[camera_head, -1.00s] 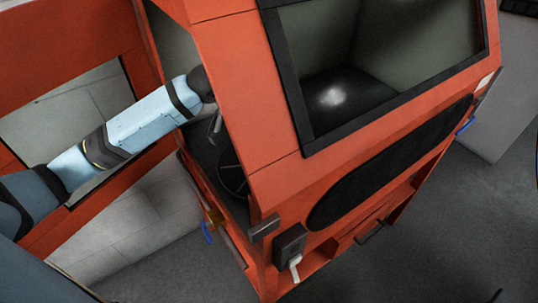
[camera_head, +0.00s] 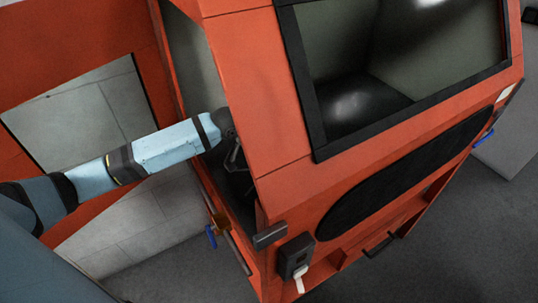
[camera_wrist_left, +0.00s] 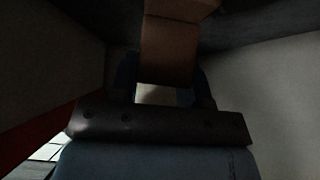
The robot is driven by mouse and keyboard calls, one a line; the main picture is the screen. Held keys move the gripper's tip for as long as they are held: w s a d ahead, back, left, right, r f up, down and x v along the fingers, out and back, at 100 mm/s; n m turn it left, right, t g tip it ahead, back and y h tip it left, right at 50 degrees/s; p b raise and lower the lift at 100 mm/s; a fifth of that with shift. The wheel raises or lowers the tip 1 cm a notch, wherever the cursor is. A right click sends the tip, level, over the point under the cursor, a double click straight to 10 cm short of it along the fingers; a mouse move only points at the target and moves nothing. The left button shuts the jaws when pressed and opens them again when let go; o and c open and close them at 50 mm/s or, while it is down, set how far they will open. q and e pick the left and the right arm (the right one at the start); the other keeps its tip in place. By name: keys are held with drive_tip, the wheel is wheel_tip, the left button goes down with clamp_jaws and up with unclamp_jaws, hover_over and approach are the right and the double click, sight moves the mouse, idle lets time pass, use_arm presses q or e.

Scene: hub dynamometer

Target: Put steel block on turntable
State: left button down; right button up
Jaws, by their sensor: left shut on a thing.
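My left arm reaches through the open side of the orange cabinet, and my left gripper (camera_head: 236,157) is inside, small and dark behind the front frame. In the left wrist view my left gripper is shut on a brownish block (camera_wrist_left: 168,52), which I take to be the steel block. The block extends away from the fingers, which are dim. Whether it touches anything beneath cannot be told. The turntable cannot be made out clearly now; the dark cabinet interior and my gripper hide it. My right gripper is not in view.
The orange cabinet (camera_head: 262,125) has a dark-framed window (camera_head: 300,90) and a black oval panel (camera_head: 400,180) in front. Its frame stands close to my left arm. An orange door (camera_head: 85,40) with a pane is at the left. Grey floor lies in front.

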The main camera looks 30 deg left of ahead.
use_arm(q)
drive_tip(key=shift+f, duration=2.4)
drive_tip(key=c, duration=0.6)
unclamp_jaws()
drive_tip(key=shift+f, duration=0.15)
